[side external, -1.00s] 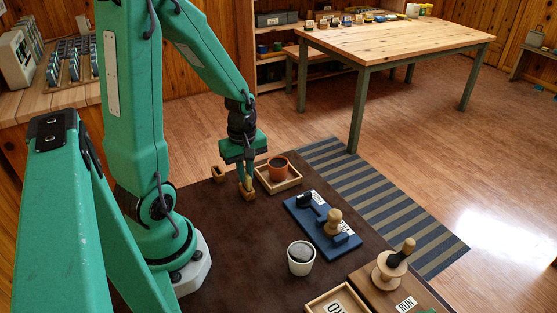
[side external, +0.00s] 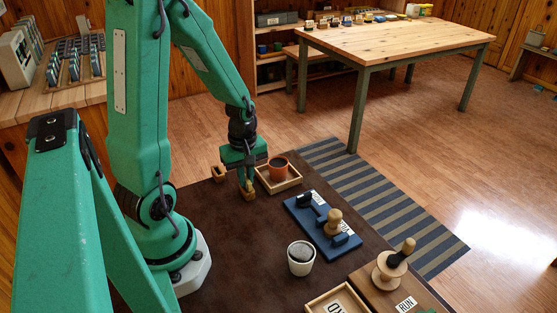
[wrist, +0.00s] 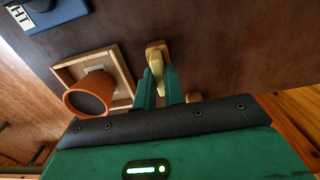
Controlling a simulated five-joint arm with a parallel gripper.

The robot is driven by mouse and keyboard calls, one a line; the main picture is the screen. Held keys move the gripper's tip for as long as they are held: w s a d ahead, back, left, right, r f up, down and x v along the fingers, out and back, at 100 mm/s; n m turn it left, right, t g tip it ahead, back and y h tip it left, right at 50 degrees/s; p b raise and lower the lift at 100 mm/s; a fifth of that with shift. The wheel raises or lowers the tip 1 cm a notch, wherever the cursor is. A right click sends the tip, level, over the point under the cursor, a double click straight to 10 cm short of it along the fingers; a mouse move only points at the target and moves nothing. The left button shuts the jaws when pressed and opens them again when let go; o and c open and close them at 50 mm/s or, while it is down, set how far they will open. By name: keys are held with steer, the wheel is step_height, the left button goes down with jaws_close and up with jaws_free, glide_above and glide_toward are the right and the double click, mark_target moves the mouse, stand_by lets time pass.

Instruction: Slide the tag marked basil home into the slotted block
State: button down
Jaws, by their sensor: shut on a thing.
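My gripper (side external: 247,182) points down over the dark brown table and is shut on a pale wooden tag (wrist: 156,66). In the wrist view the tag sits between my two green fingers (wrist: 158,90), its far end at a small wooden block (wrist: 158,46). The same block (side external: 249,195) shows right under my fingertips in the side view. The tag's lower end meets or enters the block; how deep I cannot tell. No lettering is readable on the tag. A second small wooden block (side external: 218,174) stands to the left, partly visible in the wrist view (wrist: 194,97).
A terracotta pot (side external: 278,167) in a wooden tray (side external: 287,186) stands close right of my gripper. A blue board (side external: 312,228) with fittings, a white cup (side external: 301,258) and a wooden spool stand (side external: 390,272) lie nearer the camera. The table's middle is clear.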

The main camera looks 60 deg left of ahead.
mark_target(247, 178)
steer(key=shift+f, duration=0.1)
steer(key=c, duration=1.4)
jaws_free()
steer(key=shift+r, duration=3.95)
steer(key=shift+d, duration=0.1)
steer(key=s+d+r+m+t, duration=0.2)
steer(key=d+r+m+t, duration=0.3)
steer(key=d+r+m, duration=0.7)
steer(key=shift+d+r+m+t, duration=0.35)
steer(key=shift+r+m, duration=0.45)
steer(key=shift+m, duration=2.2)
